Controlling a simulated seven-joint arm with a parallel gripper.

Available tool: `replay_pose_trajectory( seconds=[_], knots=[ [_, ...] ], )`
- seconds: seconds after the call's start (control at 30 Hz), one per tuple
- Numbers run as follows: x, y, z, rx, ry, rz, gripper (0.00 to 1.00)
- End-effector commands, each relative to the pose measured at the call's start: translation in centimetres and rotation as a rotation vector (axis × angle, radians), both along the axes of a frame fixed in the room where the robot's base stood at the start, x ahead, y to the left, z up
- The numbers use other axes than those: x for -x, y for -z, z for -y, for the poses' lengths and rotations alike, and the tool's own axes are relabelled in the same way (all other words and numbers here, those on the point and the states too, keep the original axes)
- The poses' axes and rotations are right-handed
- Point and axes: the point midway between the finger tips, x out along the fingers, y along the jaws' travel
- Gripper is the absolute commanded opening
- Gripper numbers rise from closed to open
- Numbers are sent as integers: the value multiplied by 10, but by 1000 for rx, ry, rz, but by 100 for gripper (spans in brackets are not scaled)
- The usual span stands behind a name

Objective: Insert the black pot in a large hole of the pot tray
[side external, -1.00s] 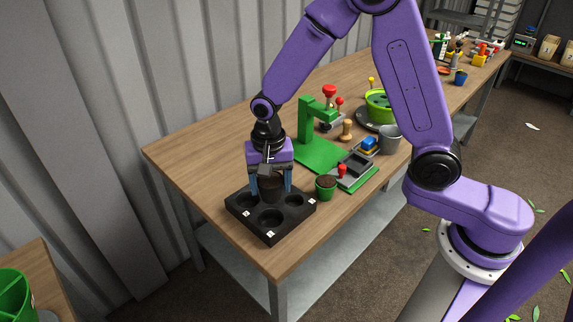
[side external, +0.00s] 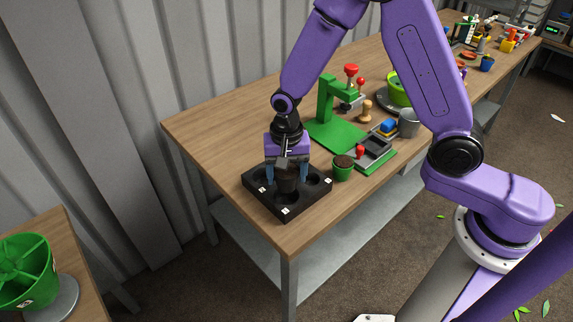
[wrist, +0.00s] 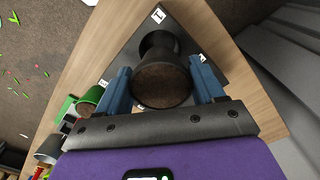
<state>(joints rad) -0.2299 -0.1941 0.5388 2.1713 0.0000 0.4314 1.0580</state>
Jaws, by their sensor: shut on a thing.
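The black pot (side external: 287,177), filled with brown soil, is upright between the two blue fingers of my gripper (side external: 287,182), which is shut on it. The wrist view also shows the pot (wrist: 161,84) between the fingertips of my gripper (wrist: 160,68). The black pot tray (side external: 318,198) lies on the bench below, with round holes and small white labels. The pot is over the tray, near its front hole, and hides part of it. I cannot tell whether its base is inside a hole. The tray also shows in the wrist view (wrist: 180,22).
A green pot with soil (side external: 343,168) stands close to the tray's right corner. A green stand (side external: 327,103) and a small grey-and-green device (side external: 375,152) are behind it. The bench's front edge is close to the tray. Bare wood lies to the left.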

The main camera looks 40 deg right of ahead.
Motion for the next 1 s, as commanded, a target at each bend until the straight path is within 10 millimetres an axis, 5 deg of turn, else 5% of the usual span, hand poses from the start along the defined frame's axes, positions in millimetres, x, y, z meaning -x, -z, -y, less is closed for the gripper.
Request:
replay_pose_trajectory(
  seconds=[0.33, 1.0],
  knots=[
    [0, 19, 0, 0, 0, 0, 30],
    [0, 20, 0, -1, 0, 1, 30]
  ],
)
